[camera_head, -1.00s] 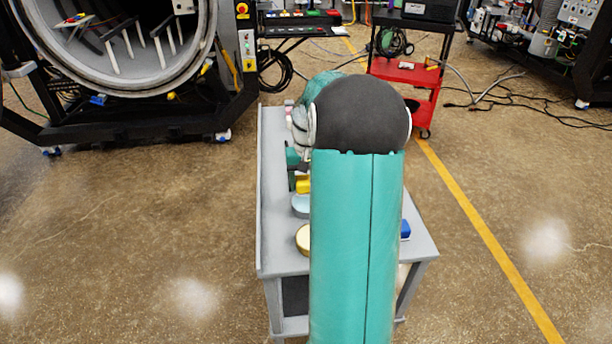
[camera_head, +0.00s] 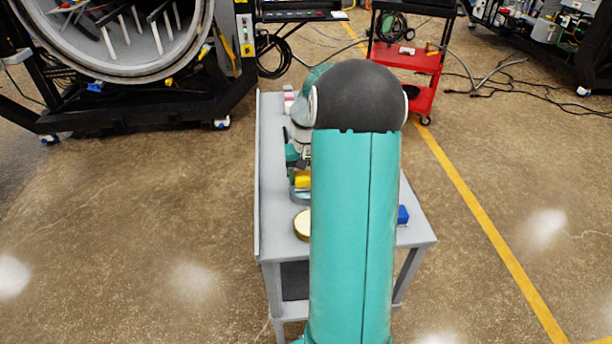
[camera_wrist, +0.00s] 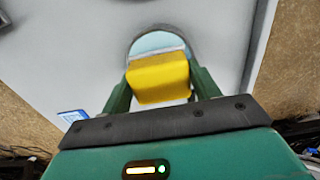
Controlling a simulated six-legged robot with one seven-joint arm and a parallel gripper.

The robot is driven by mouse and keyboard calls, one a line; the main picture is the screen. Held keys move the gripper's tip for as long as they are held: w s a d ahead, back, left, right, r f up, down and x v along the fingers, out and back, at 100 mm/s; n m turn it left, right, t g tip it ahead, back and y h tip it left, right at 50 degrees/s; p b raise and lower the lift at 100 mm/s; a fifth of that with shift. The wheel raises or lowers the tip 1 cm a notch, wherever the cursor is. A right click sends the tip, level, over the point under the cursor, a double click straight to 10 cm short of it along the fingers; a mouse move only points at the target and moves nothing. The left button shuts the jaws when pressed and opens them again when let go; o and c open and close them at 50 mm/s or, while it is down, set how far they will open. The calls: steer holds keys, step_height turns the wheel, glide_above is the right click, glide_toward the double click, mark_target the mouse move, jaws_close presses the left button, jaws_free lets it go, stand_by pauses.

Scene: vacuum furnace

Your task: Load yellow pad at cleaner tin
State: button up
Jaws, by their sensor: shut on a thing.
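A yellow pad (camera_wrist: 158,78) is held between the two green fingers of my gripper (camera_wrist: 161,80) in the wrist view. A round tin with pale blue contents (camera_wrist: 157,42) shows just beyond the pad, and the pad covers its near part. In the head view the yellow pad (camera_head: 302,180) appears over the round tin (camera_head: 299,197), at the left side of my arm. My arm hides the right part of both. I cannot tell whether the pad touches the tin's contents.
The tin stands on a grey bench (camera_head: 272,215). A round tan-topped tin (camera_head: 302,225) is nearer the bench's front edge. A blue item (camera_head: 403,214) lies on the right. A red cart (camera_head: 405,62) stands behind, and the furnace (camera_head: 110,40) is at the back left.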

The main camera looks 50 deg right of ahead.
mark_target(305, 175)
steer(key=shift+f, duration=0.65)
stand_by(1.4)
steer(key=shift+r, duration=0.1)
steer(key=shift+r, duration=3.45)
